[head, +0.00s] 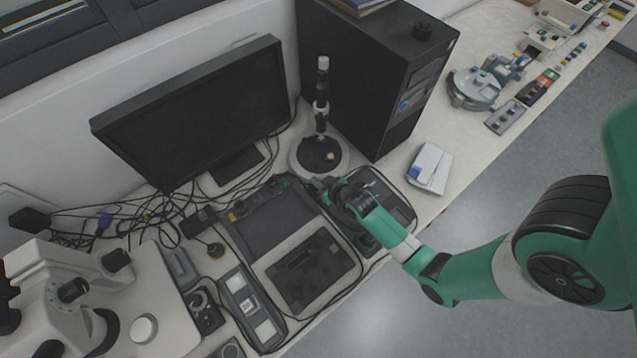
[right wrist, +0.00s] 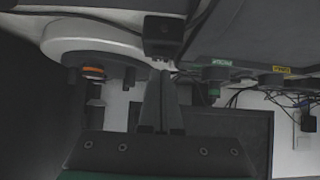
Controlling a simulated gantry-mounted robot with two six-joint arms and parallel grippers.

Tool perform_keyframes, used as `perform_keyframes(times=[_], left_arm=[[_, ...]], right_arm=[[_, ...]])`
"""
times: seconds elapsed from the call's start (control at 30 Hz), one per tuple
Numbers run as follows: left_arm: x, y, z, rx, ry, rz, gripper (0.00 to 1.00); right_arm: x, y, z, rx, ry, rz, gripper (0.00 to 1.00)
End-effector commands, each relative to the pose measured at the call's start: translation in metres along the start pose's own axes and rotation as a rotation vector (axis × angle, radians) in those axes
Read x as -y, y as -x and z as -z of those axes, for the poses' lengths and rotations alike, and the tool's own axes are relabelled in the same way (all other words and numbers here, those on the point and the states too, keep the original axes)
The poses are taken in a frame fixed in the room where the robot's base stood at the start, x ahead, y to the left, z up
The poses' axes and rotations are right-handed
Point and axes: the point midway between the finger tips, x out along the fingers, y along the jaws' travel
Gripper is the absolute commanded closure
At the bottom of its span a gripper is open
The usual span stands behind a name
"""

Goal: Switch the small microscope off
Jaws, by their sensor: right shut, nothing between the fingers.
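The small microscope stands upright on the bench, with a dark post and a round white base (head: 335,172) with a black stage. In the right wrist view, a white rounded body (right wrist: 85,35), likely its base, shows at upper left. My right gripper (head: 314,182) is at the front of that base. Its fingers (right wrist: 162,78) are shut and empty, pointing at a small black block (right wrist: 163,32) beside the white body. I cannot tell whether they touch it. The switch itself is not clearly seen. My left gripper is out of view.
A black computer tower (head: 365,75) stands right behind the microscope, and a monitor (head: 200,110) stands to its left. Devices and cables crowd the bench in front. A larger white microscope (head: 60,290) is at lower left. A white box (head: 430,167) lies right of the tower.

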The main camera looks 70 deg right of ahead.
Motion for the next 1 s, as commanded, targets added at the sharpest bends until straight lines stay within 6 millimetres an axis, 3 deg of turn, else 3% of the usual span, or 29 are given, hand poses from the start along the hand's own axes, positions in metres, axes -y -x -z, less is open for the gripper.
perform_keyframes(times=[0.37, 0.53, 0.67, 1.0], left_arm=[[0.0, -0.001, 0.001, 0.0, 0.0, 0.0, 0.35], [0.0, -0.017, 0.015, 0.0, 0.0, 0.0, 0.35], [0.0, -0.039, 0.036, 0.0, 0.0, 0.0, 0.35], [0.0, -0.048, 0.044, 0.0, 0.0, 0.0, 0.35]], right_arm=[[0.0, 0.0, 0.003, 0.0, 0.0, 0.0, 1.0], [0.001, 0.012, 0.021, -0.001, 0.001, 0.002, 1.0], [0.003, 0.029, 0.047, -0.001, 0.004, 0.005, 1.0], [0.003, 0.099, 0.057, -0.001, 0.004, 0.005, 1.0]])
